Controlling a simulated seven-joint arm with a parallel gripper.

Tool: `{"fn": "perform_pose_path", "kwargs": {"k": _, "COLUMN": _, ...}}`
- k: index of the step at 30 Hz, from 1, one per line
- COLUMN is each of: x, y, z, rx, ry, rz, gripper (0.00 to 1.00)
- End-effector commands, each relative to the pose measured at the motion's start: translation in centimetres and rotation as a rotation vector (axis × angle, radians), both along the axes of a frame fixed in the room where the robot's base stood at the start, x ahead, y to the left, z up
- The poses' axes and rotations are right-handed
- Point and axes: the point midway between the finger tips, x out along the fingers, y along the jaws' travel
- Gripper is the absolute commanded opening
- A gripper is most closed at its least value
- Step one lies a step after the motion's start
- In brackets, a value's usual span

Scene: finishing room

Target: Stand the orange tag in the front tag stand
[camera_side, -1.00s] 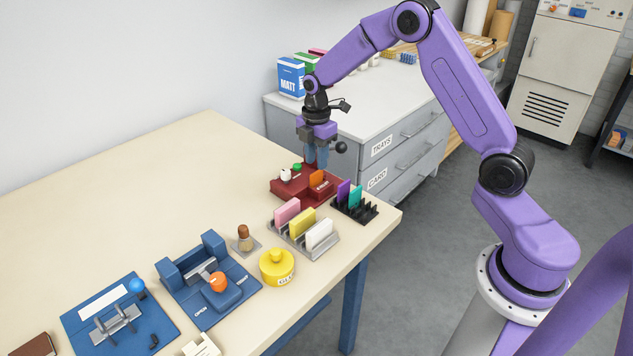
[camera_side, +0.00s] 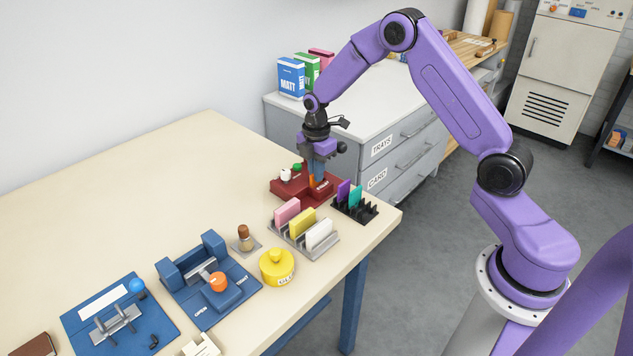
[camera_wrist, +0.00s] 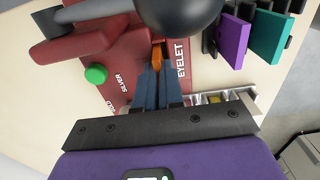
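The orange tag (camera_side: 312,181) stands in the red block marked EYELET (camera_side: 283,190), at the far end of the table. My gripper (camera_side: 316,178) is lowered onto it, with a blue finger hiding much of the tag in the side view. In the wrist view the tag (camera_wrist: 158,54) shows between the two fingertips; whether they press on it I cannot tell. A grey stand (camera_side: 327,250), nearer the side camera, holds pink, yellow and white tags. A black slotted stand (camera_side: 368,213) by the right table edge holds a purple tag (camera_side: 343,190) and a teal tag (camera_side: 355,195), with bare slots beside them.
Blue fixtures (camera_side: 205,275) fill the near table. A green knob (camera_wrist: 96,74) on the red block is near my fingers.

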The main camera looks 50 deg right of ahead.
Motion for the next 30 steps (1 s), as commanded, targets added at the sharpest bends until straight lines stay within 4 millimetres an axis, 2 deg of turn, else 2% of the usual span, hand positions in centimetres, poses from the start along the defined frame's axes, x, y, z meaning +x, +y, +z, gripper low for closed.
{"fn": "perform_pose_path", "kwargs": {"k": 8, "x": 0.1, "y": 0.0, "z": 0.8, "rx": 0.000, "ry": -0.002, "rz": 0.000, "gripper": 0.00}}
{"fn": "perform_pose_path", "kwargs": {"k": 30, "x": 0.1, "y": 0.0, "z": 5.9, "rx": 0.000, "ry": -0.003, "rz": 0.000, "gripper": 0.00}}
